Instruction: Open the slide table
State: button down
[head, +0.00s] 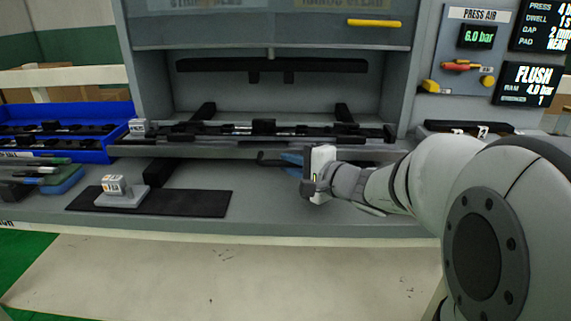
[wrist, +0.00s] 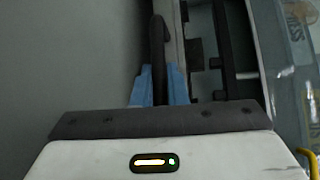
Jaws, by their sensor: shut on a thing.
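The slide table (head: 215,152) is a grey plate at the foot of the press opening, carrying a long dark part and black fixtures. Its black handle (head: 268,160) hangs at the front edge. My gripper (head: 291,159) reaches in from the right, with its blue fingers at the handle. In the wrist view the blue fingers (wrist: 160,88) stand on both sides of the black handle bar (wrist: 158,42) and are shut on it. The slide table's edge (wrist: 176,40) runs just right of the handle there. The head view hides the exact contact behind the white gripper body.
A blue tray (head: 95,150) with dark parts stands at the left. A black mat (head: 190,203) with a small grey block (head: 115,186) lies on the bench at the front left. The press housing (head: 400,75) rises around the opening. Bench space in front of the handle is clear.

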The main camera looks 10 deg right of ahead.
jog(key=shift+d, duration=0.1)
jog(key=c, duration=1.5)
grip_release()
jog(key=shift+o, duration=0.2)
jog(key=p+v, duration=0.1)
jog(key=v, duration=0.6)
jog(key=shift+s+d, duration=0.2)
jog(key=shift+s, duration=0.15)
